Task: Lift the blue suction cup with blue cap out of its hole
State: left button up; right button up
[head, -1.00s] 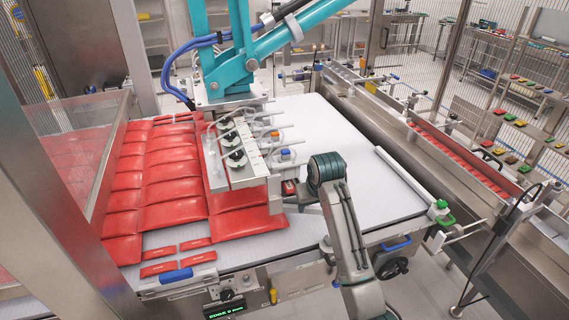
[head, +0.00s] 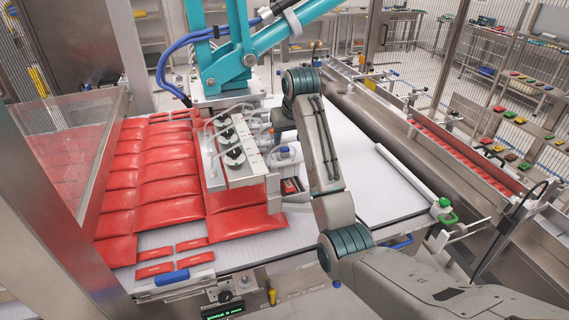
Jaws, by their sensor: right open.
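The picker head (head: 236,165) is a grey metal block hanging under a teal arm, with clear tubes and dark round fittings on top. The blue-capped suction cup (head: 284,152) shows as a small blue spot on the right side of the head, and its lower part is hard to make out. My right gripper (head: 274,128) is open beside the picker head, just above and behind the blue cap in the picture. My wrist partly covers the fingers, and I cannot tell whether they touch the cup. My left gripper is out of view.
Red packs (head: 165,190) lie in rows on the left of the white belt (head: 375,195). The teal arm (head: 285,40) and blue hoses hang over the head. A clear guard (head: 75,130) stands at left.

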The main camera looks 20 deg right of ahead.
aim_at(285, 149)
jog(key=shift+w+f, duration=0.1)
jog(key=shift+f, duration=0.1)
jog(key=shift+f+p, duration=0.15)
jog(key=shift+p, duration=0.15)
jog(key=p+x, duration=0.1)
jog(key=x, duration=0.1)
jog(key=p+x, duration=0.2)
jog(key=shift+a+f, duration=0.2)
jog(key=shift+f, duration=0.35)
jog(key=c, duration=0.6)
